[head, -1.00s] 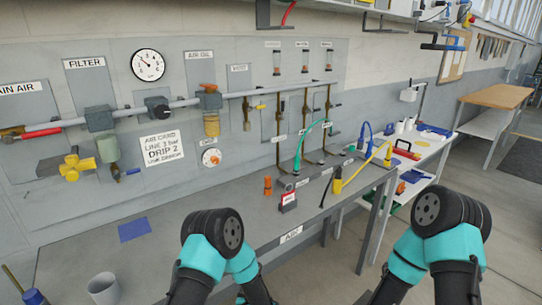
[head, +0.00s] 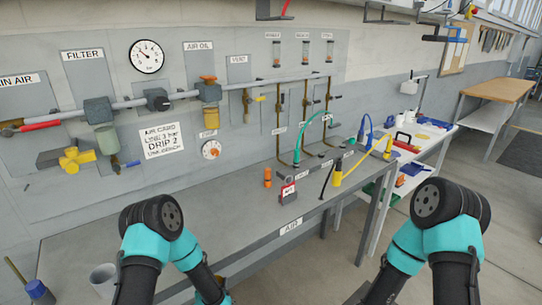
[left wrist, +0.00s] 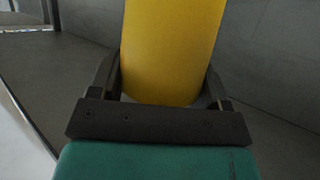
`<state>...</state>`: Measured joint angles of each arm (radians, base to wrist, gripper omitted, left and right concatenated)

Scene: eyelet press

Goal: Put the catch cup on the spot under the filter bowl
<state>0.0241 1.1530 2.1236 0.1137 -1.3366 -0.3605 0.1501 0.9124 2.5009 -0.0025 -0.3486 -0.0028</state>
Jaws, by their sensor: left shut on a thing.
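In the left wrist view my left gripper (left wrist: 160,92) is shut on a smooth yellow cylindrical thing (left wrist: 174,40), seen close up; its far end is cut off, and I cannot tell for sure that it is the catch cup. In the head view the filter bowl (head: 107,140), dull green-grey, hangs on the wall panel under the filter (head: 98,110). The bench below it is partly hidden by my left arm, and no marked spot shows there.
A grey cup (head: 103,280) and a blue-handled tool (head: 38,291) stand at the lower left. A yellow valve (head: 76,160) sits beside the filter bowl. An orange fitting (head: 267,177), a red-and-grey tagged piece (head: 288,191) and hoses occupy the bench's right part. The bench's middle (head: 220,210) is clear.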

